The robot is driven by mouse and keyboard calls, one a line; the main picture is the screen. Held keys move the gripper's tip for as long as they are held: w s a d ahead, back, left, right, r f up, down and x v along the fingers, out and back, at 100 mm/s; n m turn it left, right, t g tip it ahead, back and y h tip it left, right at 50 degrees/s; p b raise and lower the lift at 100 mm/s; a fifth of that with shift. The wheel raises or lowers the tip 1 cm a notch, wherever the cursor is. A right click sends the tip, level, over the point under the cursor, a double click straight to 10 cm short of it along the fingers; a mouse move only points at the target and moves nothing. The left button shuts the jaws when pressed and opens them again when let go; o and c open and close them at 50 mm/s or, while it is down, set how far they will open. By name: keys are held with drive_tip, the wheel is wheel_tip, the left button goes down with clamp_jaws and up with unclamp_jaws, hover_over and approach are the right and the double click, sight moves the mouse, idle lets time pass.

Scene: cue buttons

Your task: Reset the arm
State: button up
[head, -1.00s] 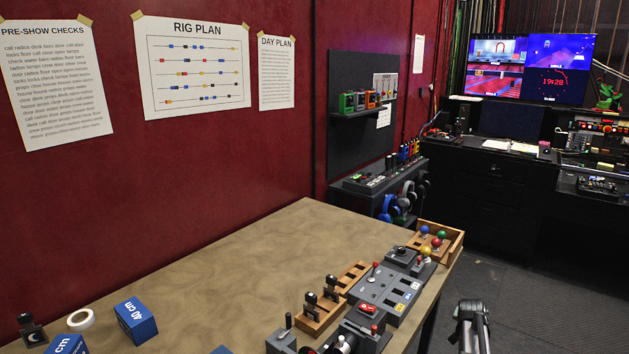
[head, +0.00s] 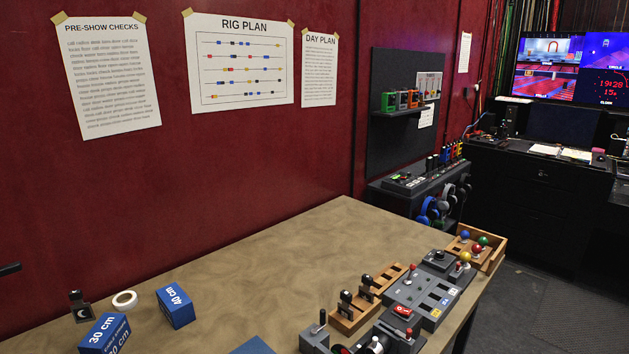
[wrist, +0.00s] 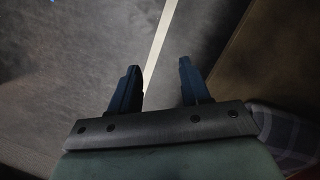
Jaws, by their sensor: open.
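My gripper (wrist: 157,80) shows in the wrist view with its two dark fingers apart and nothing between them. Below it are a dark grey floor (wrist: 60,70) and a pale line (wrist: 160,40) running across it. A brown surface edge (wrist: 270,60) is at the right of that view; I cannot tell its height below the gripper. In the head view my gripper does not show. The table (head: 240,270) there carries a grey control panel (head: 420,290) with levers and buttons near its right edge.
Blue blocks marked 40 cm (head: 175,306) and 30 cm (head: 104,334) and a white tape roll (head: 124,300) sit at the table's left. A wooden tray (head: 490,257) with coloured balls is at the far right corner. The table's middle is clear.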

drive_tip(key=s+a+n+g, duration=0.1)
drive_tip(key=s+a, duration=0.3)
drive_tip(key=s, duration=0.5)
drive_tip(key=s+a+f+n+g, duration=0.1)
drive_tip(key=s+a+n+g, duration=0.1)
drive_tip(key=s, duration=0.7)
drive_tip(key=shift+s+a+f+g, duration=0.2)
drive_tip(key=shift+s+a+g, duration=0.2)
drive_tip(key=shift+a+g, duration=0.45)
drive_tip(key=shift+a, duration=0.1)
